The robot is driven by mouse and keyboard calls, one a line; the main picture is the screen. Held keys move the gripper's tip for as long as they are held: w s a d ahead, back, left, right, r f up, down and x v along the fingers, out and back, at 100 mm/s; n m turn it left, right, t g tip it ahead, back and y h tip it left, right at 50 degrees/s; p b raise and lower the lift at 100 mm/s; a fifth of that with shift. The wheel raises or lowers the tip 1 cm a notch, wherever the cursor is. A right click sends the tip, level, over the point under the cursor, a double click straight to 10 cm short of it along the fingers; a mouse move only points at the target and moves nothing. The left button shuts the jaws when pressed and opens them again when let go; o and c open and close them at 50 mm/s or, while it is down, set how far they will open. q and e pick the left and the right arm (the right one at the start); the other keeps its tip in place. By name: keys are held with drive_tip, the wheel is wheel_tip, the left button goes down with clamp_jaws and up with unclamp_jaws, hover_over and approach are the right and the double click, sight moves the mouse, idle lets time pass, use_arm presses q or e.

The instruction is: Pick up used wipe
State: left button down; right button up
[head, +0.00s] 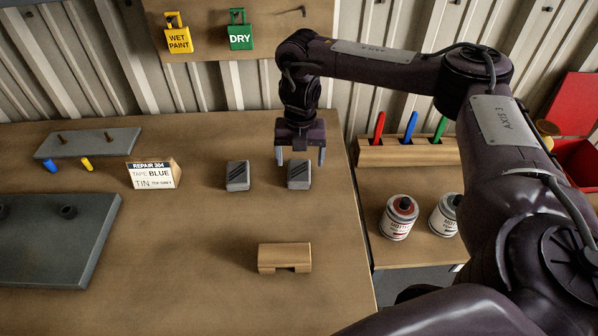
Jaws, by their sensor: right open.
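I cannot tell for certain which thing is the used wipe. Two small grey blocks with dark diagonal stripes lie on the brown bench: a left block (237,176) and a right block (299,178). My right gripper (301,158) points down over the right block, open, with one finger at each side of its far part. It holds nothing, and I cannot tell whether the fingers touch the block. My left gripper is out of view.
A wooden block (285,258) sits in front on the bench (200,220). A sign (152,175) stands left, near a grey plate (50,240). To the right are two tins (398,218) and a wooden rack (400,152) with coloured handles. Bench around the grey blocks is clear.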

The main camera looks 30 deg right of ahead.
sight(299, 170)
drive_tip(key=f, duration=0.3)
drive_tip(key=f+p, duration=0.1)
drive_tip(key=shift+w+f, duration=0.25)
drive_tip(key=shift+w, duration=0.1)
drive_tip(key=shift+f, duration=0.15)
drive_tip(key=c, duration=0.7)
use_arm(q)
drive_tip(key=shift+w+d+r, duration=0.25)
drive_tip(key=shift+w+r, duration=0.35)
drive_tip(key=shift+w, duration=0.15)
use_arm(e)
drive_tip(key=c, duration=0.4)
drive_tip(key=shift+o, duration=0.2)
